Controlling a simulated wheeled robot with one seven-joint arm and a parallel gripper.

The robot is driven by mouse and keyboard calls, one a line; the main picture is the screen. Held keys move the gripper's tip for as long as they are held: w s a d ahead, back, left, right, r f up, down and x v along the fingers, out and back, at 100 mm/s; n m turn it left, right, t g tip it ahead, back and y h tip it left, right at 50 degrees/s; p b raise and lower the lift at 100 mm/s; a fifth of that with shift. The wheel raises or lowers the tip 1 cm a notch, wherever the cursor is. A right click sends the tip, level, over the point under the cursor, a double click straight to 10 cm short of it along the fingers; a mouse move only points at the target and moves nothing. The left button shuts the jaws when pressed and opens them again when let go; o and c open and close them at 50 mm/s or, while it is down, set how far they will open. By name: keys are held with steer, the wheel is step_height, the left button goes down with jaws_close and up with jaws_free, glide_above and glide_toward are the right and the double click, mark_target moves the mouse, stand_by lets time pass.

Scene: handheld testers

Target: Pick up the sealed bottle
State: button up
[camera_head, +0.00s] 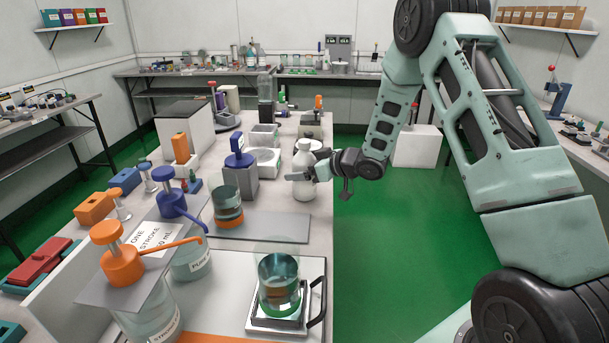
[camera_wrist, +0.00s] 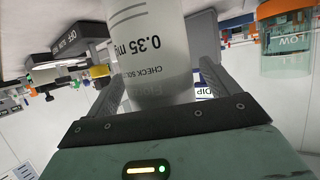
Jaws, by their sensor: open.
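A whitish bottle (camera_head: 304,187) stands upright at the right edge of the bench, apparently the sealed bottle. My gripper (camera_head: 308,173) is at its side, reaching in from the right, with the fingers level with its body. In the wrist view the bottle (camera_wrist: 152,48) fills the space between the two fingers of my gripper (camera_wrist: 160,85), with printed text "0.35 mg" and "CHECK SO…" showing upside down. The fingers are open on either side of it. I cannot tell whether they touch it.
A grey dispenser with a blue top (camera_head: 239,170) and a jar with an orange band (camera_head: 228,207) stand left of the bottle. White basins (camera_head: 262,160) are behind it. A glass jar on a scale (camera_head: 279,285) is nearer. Free floor (camera_head: 390,230) lies right of the bench.

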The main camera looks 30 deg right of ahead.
steer(key=c, duration=1.4)
steer(key=shift+r, duration=0.2)
